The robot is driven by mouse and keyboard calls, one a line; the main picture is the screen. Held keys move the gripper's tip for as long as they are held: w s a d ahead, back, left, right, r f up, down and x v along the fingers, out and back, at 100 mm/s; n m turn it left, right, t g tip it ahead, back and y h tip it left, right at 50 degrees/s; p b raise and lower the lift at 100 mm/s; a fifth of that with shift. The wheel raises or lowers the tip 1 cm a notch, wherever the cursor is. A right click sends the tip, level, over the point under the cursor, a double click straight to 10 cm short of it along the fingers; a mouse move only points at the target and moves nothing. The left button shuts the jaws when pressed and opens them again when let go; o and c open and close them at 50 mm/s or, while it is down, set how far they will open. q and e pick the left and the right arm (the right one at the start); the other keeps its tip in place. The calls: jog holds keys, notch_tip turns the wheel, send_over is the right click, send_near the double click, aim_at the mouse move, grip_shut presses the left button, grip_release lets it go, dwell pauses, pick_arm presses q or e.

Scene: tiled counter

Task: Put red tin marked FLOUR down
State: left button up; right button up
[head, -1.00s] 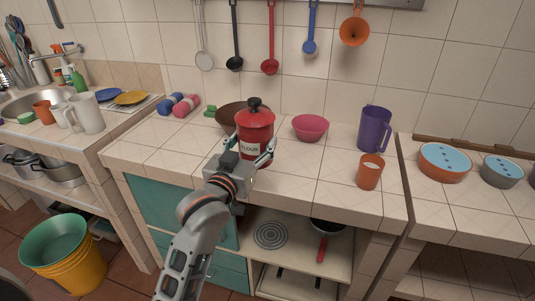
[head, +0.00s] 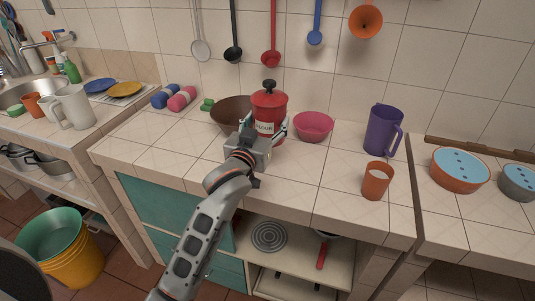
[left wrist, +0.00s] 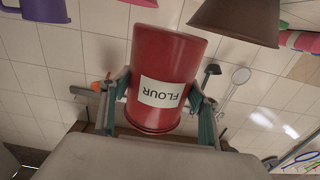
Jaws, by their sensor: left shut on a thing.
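The red tin marked FLOUR (head: 270,106) has a black knob on its lid and a white label facing me. In the head view it is upright between the brown bowl (head: 230,112) and the pink bowl (head: 314,126). My left gripper (head: 265,126) is shut on it from the front, a finger on each side. The left wrist view shows the tin (left wrist: 166,60) upside down in the picture, between the fingers of the left gripper (left wrist: 160,98). The gripper hides the tin's lower part in the head view, so I cannot tell whether it touches the counter. My right gripper is not in view.
The tiled counter (head: 310,170) is clear in front. A purple pitcher (head: 383,130) and an orange cup (head: 376,181) stand at the right. Blue and pink rolls (head: 180,97) lie at the back left. Utensils, including a red ladle (head: 270,58), hang above.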

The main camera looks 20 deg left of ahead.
pick_arm(q)
notch_tip(320, 180, down, 5)
jog(key=shift+f+b, duration=0.1)
jog(key=shift+b, duration=0.3)
jog(key=shift+f, duration=0.5)
notch_tip(320, 180, down, 3)
jog(key=shift+f+b, duration=0.2)
jog(key=shift+b, duration=0.3)
jog(key=shift+f, duration=0.25)
jog(key=shift+f, duration=0.1)
jog(key=shift+f, duration=0.1)
jog(key=o, duration=1.4)
